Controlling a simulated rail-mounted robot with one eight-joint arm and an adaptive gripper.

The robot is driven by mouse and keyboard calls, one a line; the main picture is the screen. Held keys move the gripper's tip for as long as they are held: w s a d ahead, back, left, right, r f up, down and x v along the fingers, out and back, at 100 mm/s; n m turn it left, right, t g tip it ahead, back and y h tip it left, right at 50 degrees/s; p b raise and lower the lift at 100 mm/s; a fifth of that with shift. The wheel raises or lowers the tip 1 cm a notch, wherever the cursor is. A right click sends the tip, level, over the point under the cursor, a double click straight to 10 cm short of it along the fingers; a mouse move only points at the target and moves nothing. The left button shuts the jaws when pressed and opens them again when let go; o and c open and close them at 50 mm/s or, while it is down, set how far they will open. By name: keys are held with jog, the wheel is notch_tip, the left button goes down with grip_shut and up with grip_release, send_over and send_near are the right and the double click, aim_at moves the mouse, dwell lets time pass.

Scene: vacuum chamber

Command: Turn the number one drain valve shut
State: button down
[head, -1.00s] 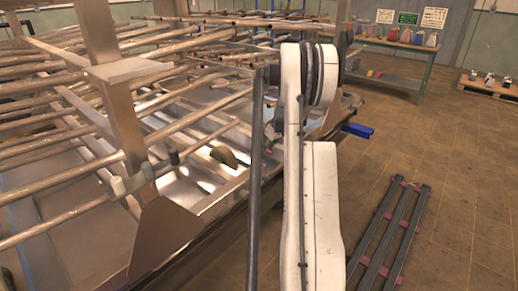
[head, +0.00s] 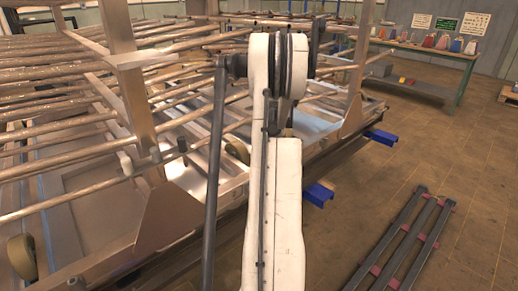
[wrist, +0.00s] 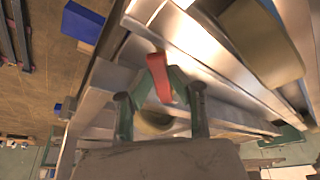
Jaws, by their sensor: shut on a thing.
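In the wrist view, a red handle (wrist: 160,78), which I take to be a drain valve's lever, sits between the fingertips of my gripper (wrist: 163,88). The two dark green fingers are closed in on it from both sides. It lies against a bare metal beam of the frame. The valve's body is largely hidden, and I see no number on it. In the head view my white arm reaches forward over the frame's right edge, and the arm hides the gripper and the handle.
A metal frame with rows of pipes (head: 60,107) fills the left. Blue blocks (head: 318,194) stick out along its right edge. A dark slatted rack (head: 405,240) lies on the floor at right. A bench (head: 425,48) with coloured items stands behind. The floor between is clear.

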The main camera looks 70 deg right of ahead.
jog(key=shift+w, duration=0.1)
dwell(0.4)
jog(key=c, duration=1.6)
grip_release()
jog(key=shift+a+r, duration=0.2)
jog(key=shift+r, duration=0.25)
jog(key=v, duration=0.4)
jog(key=s+a, duration=0.1)
jog(key=a, duration=0.3)
jog(key=s+a, duration=0.1)
jog(key=a, duration=0.2)
jog(key=s+a, duration=0.1)
jog(key=a, duration=0.3)
jog(key=shift+s+a, duration=0.1)
jog(key=shift+a, duration=0.2)
jog(key=shift+c, duration=0.4)
